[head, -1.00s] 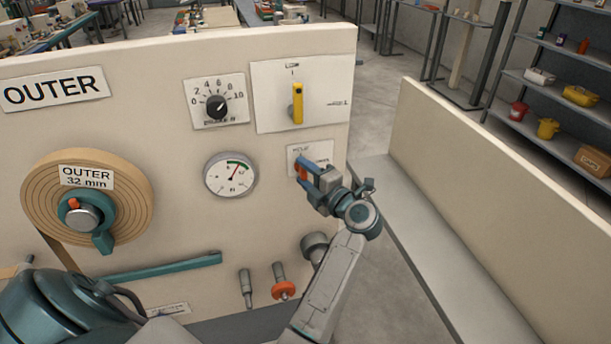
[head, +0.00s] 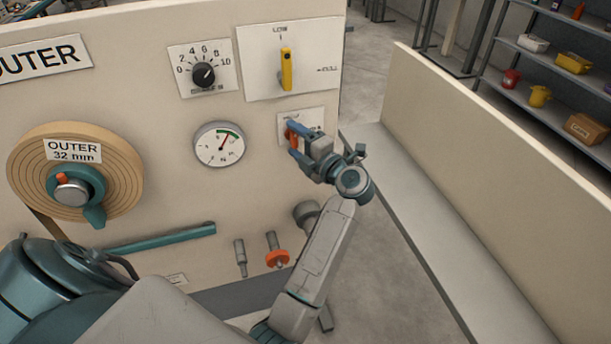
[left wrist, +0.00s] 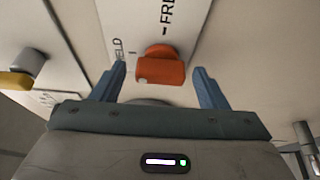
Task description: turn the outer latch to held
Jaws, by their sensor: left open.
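The outer latch is a small orange lever (head: 291,136) on a white plate (head: 314,117) on the upright cream panel. In the left wrist view the orange lever (left wrist: 160,70) sits centred between the blue fingers. The words HELD and FREE show partly on the plate beside it. My left gripper (head: 296,139) is open at the latch, with a finger on either side of the lever. In the left wrist view a gap shows between the lever and each finger of the gripper (left wrist: 161,84). The gripper partly hides the plate in the head view. My right gripper is not in view.
A yellow lever (head: 287,70), a black dial (head: 203,74) and a round gauge (head: 219,144) are on the same panel. A tan coil (head: 124,165) labelled OUTER is at the left. An orange-collared peg (head: 277,255) sits below. A low cream wall (head: 480,150) stands at right.

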